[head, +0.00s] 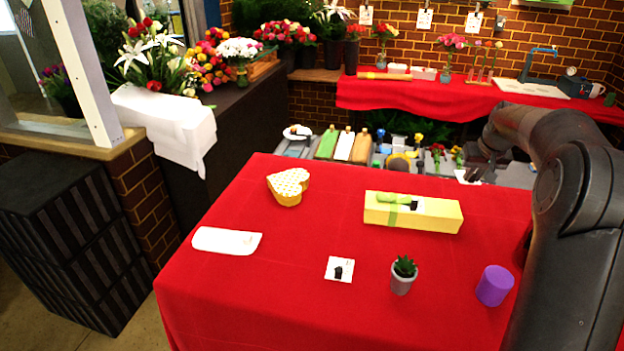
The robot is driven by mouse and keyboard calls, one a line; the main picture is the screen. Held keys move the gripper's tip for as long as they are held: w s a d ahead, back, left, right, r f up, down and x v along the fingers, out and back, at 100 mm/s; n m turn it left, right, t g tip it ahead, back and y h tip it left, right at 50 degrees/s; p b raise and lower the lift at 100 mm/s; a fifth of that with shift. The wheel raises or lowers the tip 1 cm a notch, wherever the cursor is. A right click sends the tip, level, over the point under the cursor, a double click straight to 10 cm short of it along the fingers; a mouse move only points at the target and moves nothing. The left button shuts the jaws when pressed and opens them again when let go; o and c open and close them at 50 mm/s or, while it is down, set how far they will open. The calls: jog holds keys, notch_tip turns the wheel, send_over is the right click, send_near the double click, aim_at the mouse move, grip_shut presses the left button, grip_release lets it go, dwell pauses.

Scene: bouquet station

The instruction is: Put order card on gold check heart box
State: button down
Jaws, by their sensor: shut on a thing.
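The gold check heart box (289,187) sits on the red table toward the back left, its pale checked lid facing up and bare. My gripper (474,177) is at the right, near the table's back right edge, with its fingers pointing down. It is shut on a small white card (462,177), which I take to be the order card; its print is too small to read. The gripper is well to the right of the heart box, past the long yellow box. My arm comes in from the right side of the picture.
Between them lies a long yellow box (385,213) with a green ribbon. In front are a white square card with a black mark (332,262), a potted succulent (401,281) and a purple cylinder (494,286). A white tag shape (226,241) lies left.

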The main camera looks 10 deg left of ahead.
jog(key=s+a+r+n+y, duration=0.1)
jog(key=a+n, duration=0.1)
jog(key=a, duration=0.8)
jog(key=a+r+n, duration=0.2)
jog(key=a, duration=0.7)
jog(key=n+g+y, duration=0.1)
jog(key=n+y, duration=0.1)
jog(key=n, duration=0.1)
send_over(294, 190)
jog(key=d, duration=0.1)
jog(key=f, duration=0.5)
jog(key=shift+s+d, duration=0.2)
jog(key=shift+s, duration=0.2)
jog(key=shift+a+f, duration=0.2)
jog(key=shift+f, duration=1.9)
jog(key=shift+f, duration=0.15)
jog(key=c, duration=1.4)
grip_release()
